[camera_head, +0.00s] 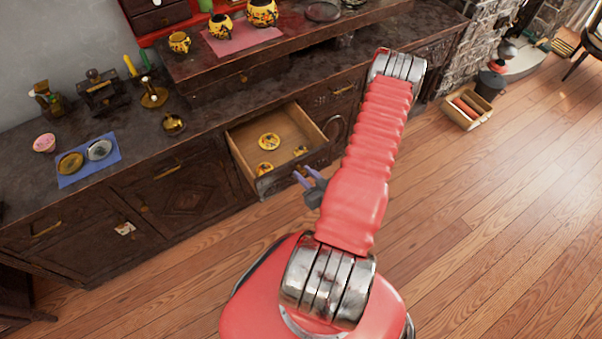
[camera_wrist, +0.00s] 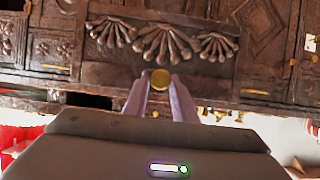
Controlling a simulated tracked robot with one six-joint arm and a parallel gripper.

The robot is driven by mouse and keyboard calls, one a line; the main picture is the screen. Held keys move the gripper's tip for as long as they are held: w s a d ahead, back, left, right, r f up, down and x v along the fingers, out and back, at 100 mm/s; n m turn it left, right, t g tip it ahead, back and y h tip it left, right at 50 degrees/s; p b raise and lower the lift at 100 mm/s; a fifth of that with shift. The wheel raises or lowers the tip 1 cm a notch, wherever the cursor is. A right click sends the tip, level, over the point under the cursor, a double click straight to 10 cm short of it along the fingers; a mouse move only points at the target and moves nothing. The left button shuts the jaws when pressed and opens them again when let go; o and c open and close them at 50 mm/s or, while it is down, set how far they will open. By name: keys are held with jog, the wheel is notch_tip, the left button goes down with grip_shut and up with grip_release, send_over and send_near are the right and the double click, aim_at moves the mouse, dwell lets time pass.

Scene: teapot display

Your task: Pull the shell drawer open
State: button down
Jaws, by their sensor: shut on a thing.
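The shell drawer (camera_head: 276,181) stands pulled out of the dark wooden cabinet, its inside showing. Several yellow patterned pieces (camera_head: 269,141) lie in it. In the wrist view, the drawer's dark front (camera_wrist: 118,76) carries a row of carved shells (camera_wrist: 165,42). A round brass knob (camera_wrist: 160,79) sits below the middle shell. My gripper (camera_head: 304,175) is at the drawer's front, and its pale purple fingers (camera_wrist: 160,92) are closed on the knob from both sides. The knob is hidden in the head view.
The counter above holds a blue cloth (camera_head: 85,176) with two round pieces, a pink bowl (camera_head: 44,143) and brass items. Yellow pots stand on and near a pink cloth (camera_head: 240,37) on a raised shelf. A wooden box (camera_head: 468,108) is on the floor at right. Floor before the cabinet is clear.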

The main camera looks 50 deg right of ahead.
jog(key=c, duration=1.5)
grip_release()
jog(key=shift+w, duration=0.1)
jog(key=shift+v, duration=6.9)
jog(key=shift+f, duration=0.15)
